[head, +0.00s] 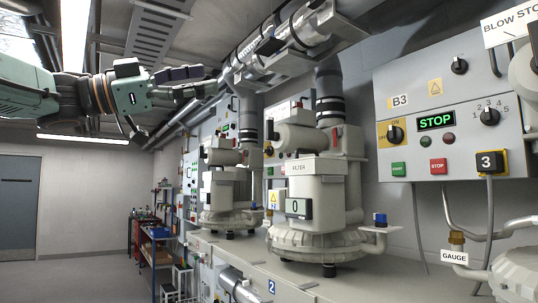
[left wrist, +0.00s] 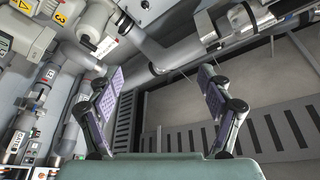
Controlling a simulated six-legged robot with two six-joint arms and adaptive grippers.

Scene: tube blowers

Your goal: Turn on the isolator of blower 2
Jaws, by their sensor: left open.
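The blower (head: 317,190) marked FILTER stands mid-right in the head view, above a blue 2 label (head: 271,286). Part of a panel (head: 274,200) with a yellow warning sign shows behind it. Much of that panel is hidden, and I cannot make out blower 2's isolator. A black rotary switch on a yellow ON/OFF plate (head: 396,133) is on the panel marked B3 (head: 453,90). My left gripper (head: 208,81) is open and empty, high at upper left, apart from the blowers. Its two spread fingers also show in the left wrist view (left wrist: 161,72). My right gripper is not in view.
A large silver pipe (head: 290,45) runs overhead, near my left gripper in the picture. Another blower (head: 222,185) stands farther back. A light ledge (head: 380,270) carries the blowers. A blue rack (head: 155,245) stands at the back left. The floor left of it is clear.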

